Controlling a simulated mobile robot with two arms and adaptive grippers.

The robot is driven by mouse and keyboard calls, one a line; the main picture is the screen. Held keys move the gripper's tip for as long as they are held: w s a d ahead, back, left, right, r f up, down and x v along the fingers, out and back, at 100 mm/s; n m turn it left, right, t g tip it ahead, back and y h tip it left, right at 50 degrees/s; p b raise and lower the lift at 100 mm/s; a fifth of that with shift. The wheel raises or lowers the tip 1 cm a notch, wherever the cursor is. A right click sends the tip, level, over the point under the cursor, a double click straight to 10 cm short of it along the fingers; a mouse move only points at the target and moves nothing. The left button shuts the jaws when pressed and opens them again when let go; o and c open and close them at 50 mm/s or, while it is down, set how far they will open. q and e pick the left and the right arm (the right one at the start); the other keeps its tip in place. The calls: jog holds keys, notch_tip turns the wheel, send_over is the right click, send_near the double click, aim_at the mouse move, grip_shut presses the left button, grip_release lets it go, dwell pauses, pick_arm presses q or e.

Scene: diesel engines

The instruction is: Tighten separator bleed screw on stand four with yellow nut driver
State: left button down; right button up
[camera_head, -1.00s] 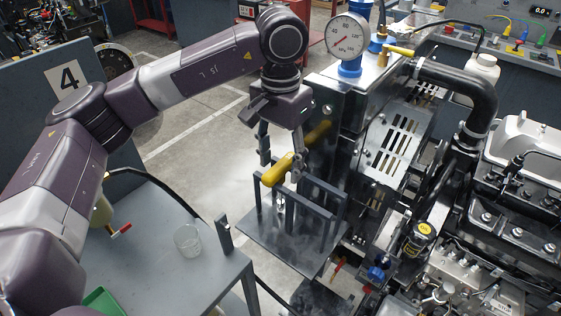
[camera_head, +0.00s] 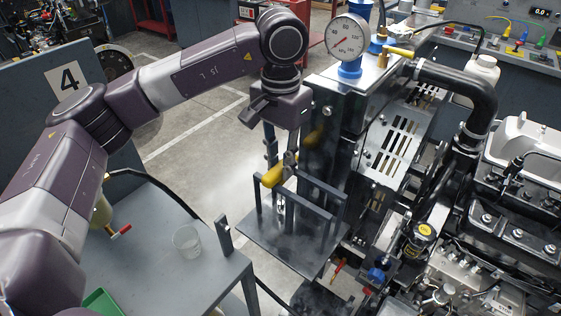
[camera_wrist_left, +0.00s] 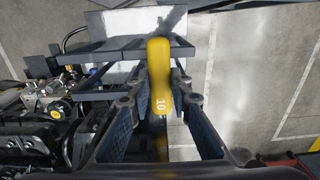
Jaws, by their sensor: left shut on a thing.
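The yellow nut driver (camera_head: 272,178) lies across the dark rack (camera_head: 322,188) on a grey plate. My left gripper (camera_head: 280,165) is shut on this handle from above; the driver is still at the rack. The left fingers also show in the wrist view (camera_wrist_left: 158,108). The stand's sign (camera_head: 68,77) reads 4. I cannot make out the separator bleed screw. My right gripper is not in view.
A clear beaker (camera_head: 187,241) stands on the grey table (camera_head: 155,225) at left, near a red-handled valve (camera_head: 121,231) and a green tray (camera_head: 102,303). The engine (camera_head: 450,220) with pipes and a pressure gauge (camera_head: 347,36) crowds the right. Open floor shows behind the rack.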

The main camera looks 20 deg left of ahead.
aim_at(281, 165)
pick_arm(q)
jog(key=shift+r, duration=0.1)
notch_tip(281, 165, up, 8)
jog(key=p, duration=0.4)
jog(key=shift+f, duration=0.25)
notch_tip(281, 165, up, 8)
jog(key=p, duration=0.5)
jog(key=shift+r+p, duration=0.15)
jog(key=shift+p, duration=0.2)
